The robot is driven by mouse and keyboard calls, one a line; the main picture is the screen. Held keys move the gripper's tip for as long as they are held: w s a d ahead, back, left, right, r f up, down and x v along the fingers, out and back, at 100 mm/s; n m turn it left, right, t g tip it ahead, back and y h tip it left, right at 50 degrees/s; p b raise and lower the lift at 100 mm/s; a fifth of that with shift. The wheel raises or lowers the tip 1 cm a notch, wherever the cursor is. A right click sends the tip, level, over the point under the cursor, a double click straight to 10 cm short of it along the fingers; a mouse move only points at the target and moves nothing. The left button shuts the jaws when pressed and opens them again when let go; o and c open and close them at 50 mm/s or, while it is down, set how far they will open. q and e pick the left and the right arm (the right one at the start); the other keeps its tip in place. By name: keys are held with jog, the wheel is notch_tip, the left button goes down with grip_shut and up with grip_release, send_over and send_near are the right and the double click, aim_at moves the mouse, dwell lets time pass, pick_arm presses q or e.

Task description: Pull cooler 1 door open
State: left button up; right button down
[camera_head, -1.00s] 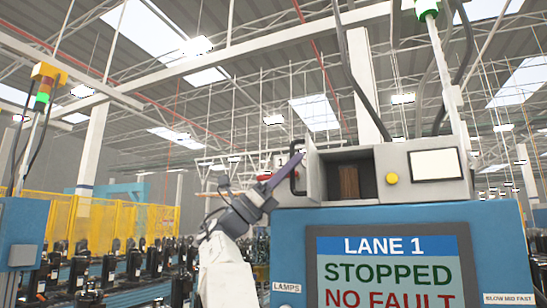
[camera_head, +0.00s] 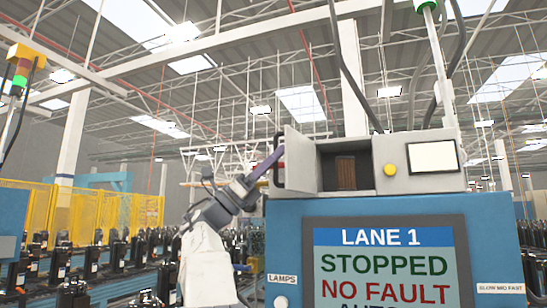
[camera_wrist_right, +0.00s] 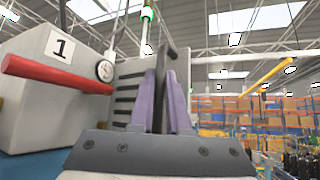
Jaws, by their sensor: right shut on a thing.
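The cooler is a grey box on the blue lane cabinet, its dark cavity (camera_head: 344,172) showing. Its grey door (camera_head: 299,160) stands open, swung out to the left side of the cavity. A black bar handle (camera_head: 278,161) is on the door's outer edge; it stands upright between my fingers in the right wrist view (camera_wrist_right: 169,52). My right gripper (camera_head: 270,162) is shut on the handle, its purple fingers on both sides of it in the right wrist view (camera_wrist_right: 163,95). My left gripper is not in view.
The lane screen (camera_head: 385,262) reads STOPPED, NO FAULT. A yellow button (camera_head: 390,170) and small white display (camera_head: 432,157) are right of the cavity. The right wrist view shows a red bar (camera_wrist_right: 58,77) close on the left, below a "1" label (camera_wrist_right: 60,46). Yellow fencing (camera_head: 80,212) stands left.

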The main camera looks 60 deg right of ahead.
jog(key=c, duration=1.3)
grip_release()
jog(key=shift+d, duration=0.1)
jog(key=shift+o, duration=0.7)
jog(key=shift+d+f, duration=0.1)
jog(key=shift+d, duration=0.05)
jog(key=b+v, duration=0.5)
jog(key=v, duration=0.5)
jog(key=shift+a+f, duration=0.2)
jog(key=shift+a, duration=0.05)
jog(key=shift+w, duration=0.1)
